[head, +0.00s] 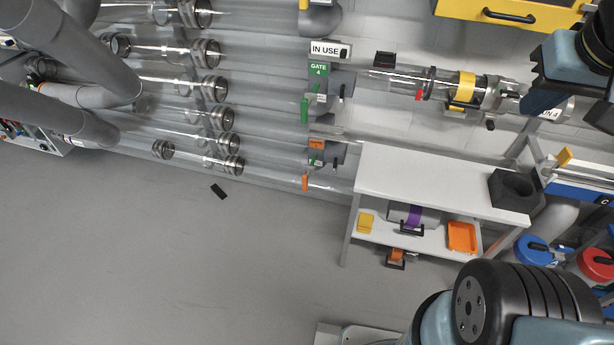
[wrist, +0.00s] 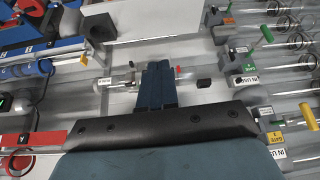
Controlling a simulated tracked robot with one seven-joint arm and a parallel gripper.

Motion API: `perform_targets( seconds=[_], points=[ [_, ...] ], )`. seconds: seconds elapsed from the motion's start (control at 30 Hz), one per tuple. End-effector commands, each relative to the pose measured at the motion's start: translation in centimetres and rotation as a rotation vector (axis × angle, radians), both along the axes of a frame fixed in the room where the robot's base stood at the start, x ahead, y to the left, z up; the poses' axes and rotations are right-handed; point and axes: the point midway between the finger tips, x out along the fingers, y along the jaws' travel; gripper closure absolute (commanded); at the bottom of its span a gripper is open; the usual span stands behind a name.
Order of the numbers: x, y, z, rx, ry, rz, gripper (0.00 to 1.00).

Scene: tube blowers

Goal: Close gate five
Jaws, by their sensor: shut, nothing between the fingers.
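Below the green gate 4 (head: 318,72), a grey gate housing with an orange label (head: 316,144) stands on the lowest tube; its text is too small to read. Its orange handle (head: 305,182) hangs at the housing's lower left. In the wrist view an orange piece (wrist: 228,20) shows at the top right, past the green handle (wrist: 266,33). My gripper (head: 532,104) is at the upper right of the head view, well right of the gates. In the wrist view my gripper's fingers (wrist: 157,68) are together and empty, above a clear tube.
A white shelf table (head: 430,180) with a dark hexagonal holder (head: 515,188) stands between the gates and my arm's lower part. A clear tube with a yellow band (head: 464,87) runs near my gripper. A yellow drawer (head: 510,14) is above. Floor is open at lower left.

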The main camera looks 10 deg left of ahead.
Motion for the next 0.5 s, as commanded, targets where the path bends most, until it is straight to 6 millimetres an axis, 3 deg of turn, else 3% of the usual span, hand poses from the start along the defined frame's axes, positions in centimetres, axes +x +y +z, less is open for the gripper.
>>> perform_targets(
  seconds=[0.23, 0.5],
  points=[
    [1.3, 0.2, -0.6, -0.030, 0.051, 0.037, 1.00],
    [5.4, 0.9, -3.2, -0.156, 0.213, 0.167, 1.00]
  ],
)
